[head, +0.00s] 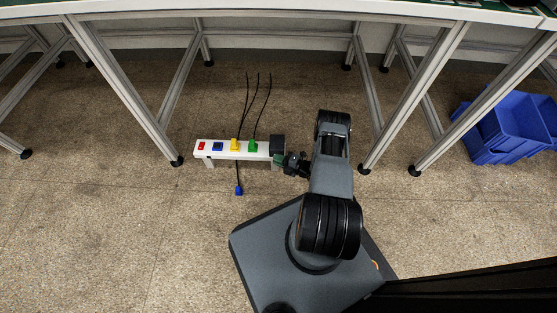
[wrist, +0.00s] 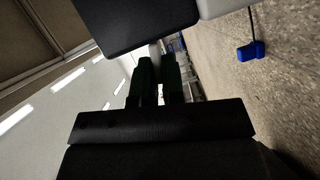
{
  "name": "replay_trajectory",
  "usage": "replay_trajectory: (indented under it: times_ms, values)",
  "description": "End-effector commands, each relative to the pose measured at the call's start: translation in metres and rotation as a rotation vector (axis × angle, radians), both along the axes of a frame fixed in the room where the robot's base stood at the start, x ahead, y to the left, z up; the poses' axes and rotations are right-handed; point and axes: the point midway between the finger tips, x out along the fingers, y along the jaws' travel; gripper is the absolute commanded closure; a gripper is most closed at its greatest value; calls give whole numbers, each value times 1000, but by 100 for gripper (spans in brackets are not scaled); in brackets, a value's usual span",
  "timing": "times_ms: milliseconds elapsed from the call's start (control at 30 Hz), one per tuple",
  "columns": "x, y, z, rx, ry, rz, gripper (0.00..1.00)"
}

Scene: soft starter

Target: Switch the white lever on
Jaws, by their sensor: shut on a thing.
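A long white bar (head: 220,155) stands on the floor, carrying red, blue, yellow and green parts and a dark box (head: 277,145) at its right end. My gripper (head: 283,160) is at the right end of the bar, by the dark box. In the wrist view, the dark box (wrist: 130,22) fills the top, and the dark green fingers of my gripper (wrist: 158,70) are closed around a pale piece, the white lever (wrist: 154,54), below the box. Most of the lever is hidden by the fingers, and I cannot make it out in the head view.
A blue plug (head: 238,190) hangs on a cable in front of the bar. Black cables (head: 257,100) run behind it. Metal table legs (head: 120,90) stand to either side, and blue bins (head: 500,125) are at the right. The floor left of the bar is clear.

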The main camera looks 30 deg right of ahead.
Motion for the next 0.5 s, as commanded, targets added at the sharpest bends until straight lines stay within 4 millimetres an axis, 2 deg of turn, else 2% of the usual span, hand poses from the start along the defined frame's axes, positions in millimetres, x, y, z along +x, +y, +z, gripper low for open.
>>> replay_trajectory:
  times_ms: [500]
  values:
    - [1, 1, 5, 64, 111, 6, 100]
